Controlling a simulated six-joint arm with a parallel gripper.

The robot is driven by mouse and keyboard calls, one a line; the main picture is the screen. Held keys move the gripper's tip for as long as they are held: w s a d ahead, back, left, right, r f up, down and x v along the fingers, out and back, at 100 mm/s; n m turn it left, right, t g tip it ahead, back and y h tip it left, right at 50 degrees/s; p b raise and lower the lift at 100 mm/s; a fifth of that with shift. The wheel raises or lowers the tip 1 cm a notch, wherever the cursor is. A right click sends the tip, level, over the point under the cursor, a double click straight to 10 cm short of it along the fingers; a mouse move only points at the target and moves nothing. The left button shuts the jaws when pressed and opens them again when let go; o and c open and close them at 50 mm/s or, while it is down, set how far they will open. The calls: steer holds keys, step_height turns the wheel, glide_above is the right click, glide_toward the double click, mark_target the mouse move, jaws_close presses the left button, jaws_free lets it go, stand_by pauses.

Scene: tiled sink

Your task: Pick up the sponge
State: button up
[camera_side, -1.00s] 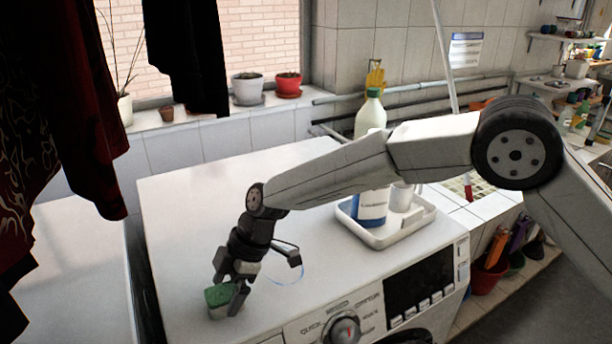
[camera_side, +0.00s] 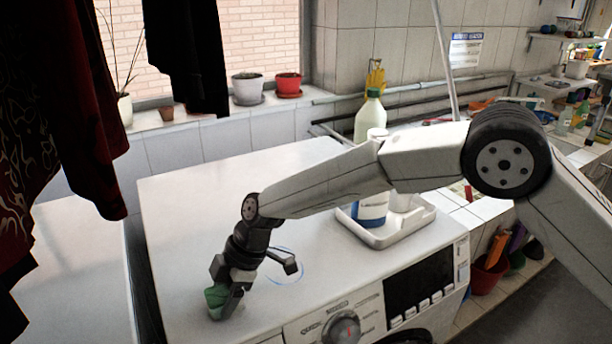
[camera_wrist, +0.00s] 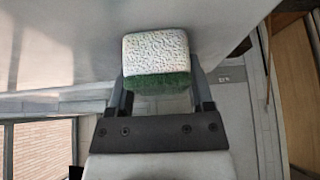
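The sponge (camera_side: 216,298), green on one side and white on the other, is at the front left of the washing machine's white top in the side view. It is tilted there. My gripper (camera_side: 230,287) points down at it with its fingers on either side. In the wrist view the sponge (camera_wrist: 157,54) sits between the fingertips of my gripper (camera_wrist: 161,88), its white face and green edge showing. The gripper appears shut on it. The sponge's lower edge is at or just above the surface; I cannot tell which.
A white tray (camera_side: 384,238) with a blue-labelled bottle (camera_side: 370,210) stands at the right of the machine top. A pale green bottle (camera_side: 369,117) stands behind. Dark clothes (camera_side: 60,130) hang at the left. The middle of the top (camera_side: 190,215) is clear.

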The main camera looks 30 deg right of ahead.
stand_by(0.3)
steer(key=shift+r, duration=0.9)
steer(key=s+d+r, duration=0.7)
steer(key=s+r, duration=0.4)
steer(key=shift+s+d, duration=0.3)
steer(key=shift+s, duration=0.05)
steer(key=shift+r, duration=0.1)
